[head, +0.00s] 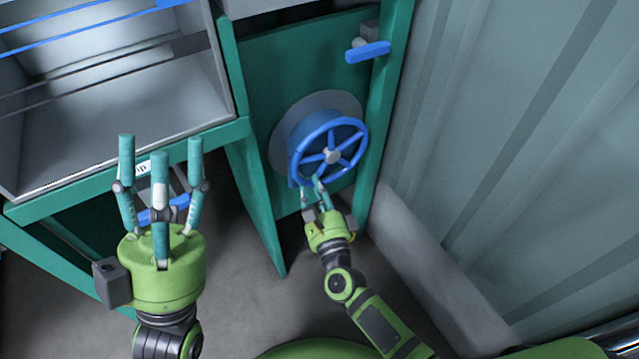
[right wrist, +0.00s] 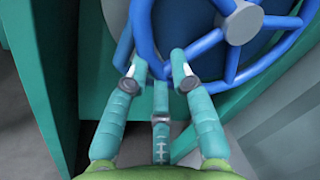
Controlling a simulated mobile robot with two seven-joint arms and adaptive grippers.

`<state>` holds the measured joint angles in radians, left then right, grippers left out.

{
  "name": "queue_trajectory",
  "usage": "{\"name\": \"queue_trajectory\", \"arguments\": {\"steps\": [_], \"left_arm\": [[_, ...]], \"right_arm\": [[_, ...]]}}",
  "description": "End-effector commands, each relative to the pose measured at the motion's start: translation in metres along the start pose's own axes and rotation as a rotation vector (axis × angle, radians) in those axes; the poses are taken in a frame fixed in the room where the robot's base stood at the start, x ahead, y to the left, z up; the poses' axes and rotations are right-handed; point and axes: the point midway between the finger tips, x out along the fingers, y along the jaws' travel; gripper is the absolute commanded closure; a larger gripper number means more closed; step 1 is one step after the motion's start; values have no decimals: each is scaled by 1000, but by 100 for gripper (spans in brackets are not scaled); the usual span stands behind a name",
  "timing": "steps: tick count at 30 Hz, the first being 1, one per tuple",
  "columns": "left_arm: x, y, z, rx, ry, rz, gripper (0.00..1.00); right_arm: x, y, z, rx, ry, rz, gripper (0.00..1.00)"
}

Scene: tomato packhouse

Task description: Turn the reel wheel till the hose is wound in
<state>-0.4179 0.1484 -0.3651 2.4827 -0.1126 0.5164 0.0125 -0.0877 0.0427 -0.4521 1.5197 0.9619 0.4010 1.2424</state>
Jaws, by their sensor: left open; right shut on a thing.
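The blue reel wheel (head: 331,157), spoked with a grey hub, is mounted on the green panel in front of a round grey disc. In the right wrist view its hub (right wrist: 240,24) and lower rim show close up. My right gripper (head: 309,181) is shut on the wheel's lower left rim; its fingertips (right wrist: 160,70) straddle the blue tube there. I cannot clearly make out the hose; a blue tube behind the rim in the right wrist view may be part of it. My left gripper (head: 160,145) is open and empty, away from the wheel to the left.
A blue lever (head: 368,52) sits on the green frame above the wheel. A grey tray (head: 120,110) in the green stand lies beyond my left gripper. A corrugated wall (head: 520,150) closes the right side. Some grey floor is clear between the stand and my arms.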

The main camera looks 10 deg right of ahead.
Motion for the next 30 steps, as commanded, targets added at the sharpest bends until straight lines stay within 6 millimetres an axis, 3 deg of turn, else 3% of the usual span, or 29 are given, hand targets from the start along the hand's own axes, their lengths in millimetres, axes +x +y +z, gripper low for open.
{"name": "queue_trajectory", "arguments": {"steps": [10, 26, 27, 29, 30], "left_arm": [[7, 6, 5, 3, -88, 18, 46], [8, 7, 7, 4, -102, 20, 46], [8, 7, 7, 4, -102, 20, 46], [8, 7, 7, 4, -102, 20, 46], [8, 7, 7, 4, -102, 20, 46]], "right_arm": [[-1, -3, 14, 138, 25, 19, 100], [-1, -3, 15, 161, 29, 22, 100], [-1, -3, 15, 160, 29, 22, 72], [-1, -3, 15, 160, 29, 22, 51], [-1, -3, 15, 160, 29, 22, 51]]}}
